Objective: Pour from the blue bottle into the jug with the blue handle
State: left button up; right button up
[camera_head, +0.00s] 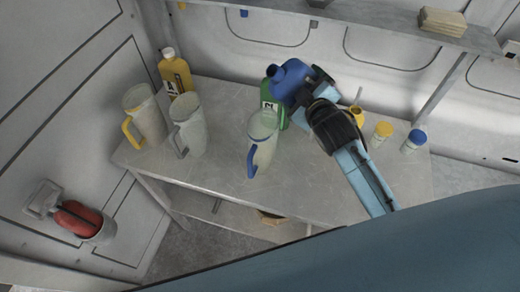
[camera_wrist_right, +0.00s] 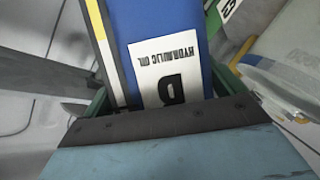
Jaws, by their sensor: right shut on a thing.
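My right gripper (camera_head: 306,92) is shut on the blue bottle (camera_head: 290,75), whose neck points to the left in the head view. The bottle is held behind and to the right of the jug with the blue handle (camera_head: 263,130), apart from it. In the right wrist view the blue bottle (camera_wrist_right: 185,22) fills the space between the fingers, its white label reading hydraulic oil. The jug stands upright on the table, its blue handle toward the front left. No liquid stream shows. My left gripper is not in view.
A green bottle (camera_head: 269,98) stands right behind the jug, partly hidden. A grey-handled jug (camera_head: 188,130), a yellow-handled jug (camera_head: 146,115) and a yellow bottle (camera_head: 176,72) are at the left of the table (camera_head: 215,185). Small yellow-capped (camera_head: 382,134) and blue-capped (camera_head: 414,141) containers stand right.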

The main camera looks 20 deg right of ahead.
jog(key=d+m, duration=0.1)
jog(key=m+y, duration=0.1)
jog(key=m, duration=0.1)
jog(key=shift+w+d+r+g+y, duration=0.15)
jog(key=shift+d+r+g+y, duration=0.15)
jog(key=shift+d+g, duration=0.1)
jog(key=m+y, duration=0.1)
jog(key=d+m+y, duration=0.1)
jog(key=shift+w+r+m+g, duration=0.1)
jog(key=shift+m+g, duration=0.2)
jog(key=shift+m, duration=0.1)
jog(key=shift+r, duration=0.1)
jog(key=shift+r, duration=1.9)
jog(key=shift+f, duration=0.1)
